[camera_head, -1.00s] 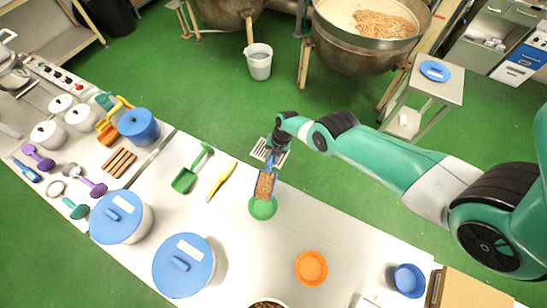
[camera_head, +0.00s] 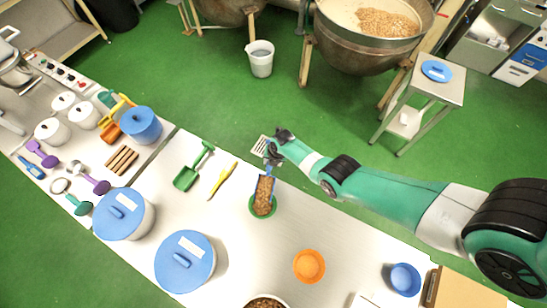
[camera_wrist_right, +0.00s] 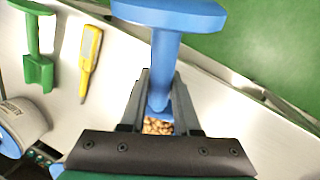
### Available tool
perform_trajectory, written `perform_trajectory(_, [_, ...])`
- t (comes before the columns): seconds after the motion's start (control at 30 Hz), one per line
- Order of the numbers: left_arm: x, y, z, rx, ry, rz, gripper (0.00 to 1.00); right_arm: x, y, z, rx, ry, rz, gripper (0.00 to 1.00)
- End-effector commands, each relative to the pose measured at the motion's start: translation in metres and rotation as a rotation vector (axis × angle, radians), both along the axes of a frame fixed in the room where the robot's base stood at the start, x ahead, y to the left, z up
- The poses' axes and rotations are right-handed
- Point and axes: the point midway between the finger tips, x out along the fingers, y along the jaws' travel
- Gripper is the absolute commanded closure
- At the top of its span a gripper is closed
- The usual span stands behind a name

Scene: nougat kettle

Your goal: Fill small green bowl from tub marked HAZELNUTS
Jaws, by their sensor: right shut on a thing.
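A blue scoop (camera_head: 273,172) full of brown nuts is in my right gripper (camera_head: 272,158), which is shut on its handle. The scoop points down over the small green bowl (camera_head: 252,210). Its mouth and the nuts hide most of the bowl's inside; I cannot tell which nuts lie in the bowl. The right wrist view shows the blue handle (camera_wrist_right: 160,70) between the fingers (camera_wrist_right: 160,100), with nuts below. An open tub (camera_head: 266,301) of nuts is cut off at the bottom edge; its label does not show. My left gripper is out of view.
Two blue-lidded tubs (camera_head: 122,213) (camera_head: 184,264) with unreadable labels stand at left. A green scoop (camera_head: 189,175) and yellow tool (camera_head: 222,180) lie left of the bowl. An orange bowl (camera_head: 309,267) and blue bowl (camera_head: 404,279) sit right. Counter between them is clear.

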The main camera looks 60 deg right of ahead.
Motion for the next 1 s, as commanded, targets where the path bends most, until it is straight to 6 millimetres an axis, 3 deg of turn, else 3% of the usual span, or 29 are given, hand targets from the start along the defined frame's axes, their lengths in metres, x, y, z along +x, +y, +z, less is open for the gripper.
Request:
perform_trajectory(0.57, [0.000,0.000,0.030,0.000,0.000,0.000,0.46,0.000,0.009,0.017,-0.151,-0.043,0.005,1.00])
perform_trajectory(1.0, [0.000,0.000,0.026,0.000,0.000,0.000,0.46,0.000,0.008,0.014,-0.147,-0.041,0.003,1.00])
